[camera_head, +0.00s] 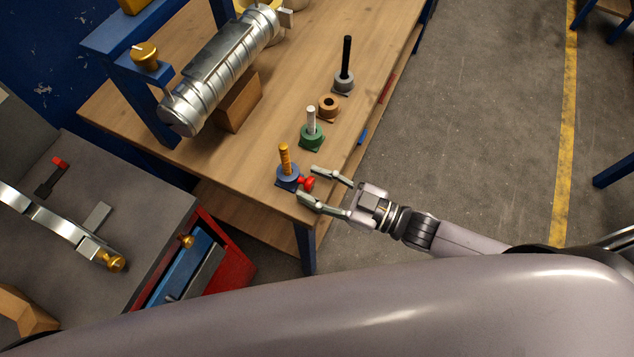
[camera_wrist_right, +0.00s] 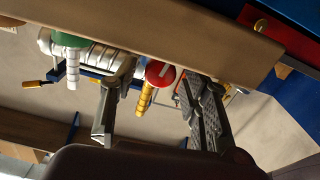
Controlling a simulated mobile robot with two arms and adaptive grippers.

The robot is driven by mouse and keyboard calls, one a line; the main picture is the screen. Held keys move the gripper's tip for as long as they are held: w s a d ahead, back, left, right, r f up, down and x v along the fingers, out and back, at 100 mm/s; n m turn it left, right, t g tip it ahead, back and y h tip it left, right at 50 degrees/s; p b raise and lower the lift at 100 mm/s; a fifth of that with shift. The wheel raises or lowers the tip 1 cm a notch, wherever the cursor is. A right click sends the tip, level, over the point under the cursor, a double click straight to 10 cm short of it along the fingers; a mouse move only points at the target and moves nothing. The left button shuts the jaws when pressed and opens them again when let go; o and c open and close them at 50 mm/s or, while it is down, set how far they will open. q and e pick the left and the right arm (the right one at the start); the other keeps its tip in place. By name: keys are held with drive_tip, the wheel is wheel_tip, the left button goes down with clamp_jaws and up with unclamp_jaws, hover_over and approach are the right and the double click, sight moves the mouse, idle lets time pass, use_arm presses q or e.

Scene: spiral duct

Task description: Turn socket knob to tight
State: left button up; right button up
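A small red knob (camera_head: 308,184) sits on the side of a blue socket (camera_head: 287,179) that holds an upright orange ribbed peg (camera_head: 284,156), near the workbench's front corner. In the right wrist view the round red knob (camera_wrist_right: 158,72) shows a pale mark on its face, and the orange peg (camera_wrist_right: 146,98) shows beyond it. My right gripper (camera_head: 309,183) is open, with one finger on each side of the knob. In the wrist view gaps show between the knob and both fingers; contact is not visible. My left gripper is not in view.
A spiral duct (camera_head: 225,68) lies behind. A red-and-blue drawer cabinet (camera_head: 226,262) stands lower left.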

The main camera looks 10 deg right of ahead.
clamp_jaws()
idle(0.3)
drive_tip(key=m, duration=0.2)
drive_tip(key=shift+m+p, duration=0.4)
drive_tip(key=shift+f+m, duration=0.1)
drive_tip(key=shift+m, duration=1.9)
drive_tip(key=shift+d, duration=0.1)
drive_tip(key=shift+o, duration=0.8)
unclamp_jaws()
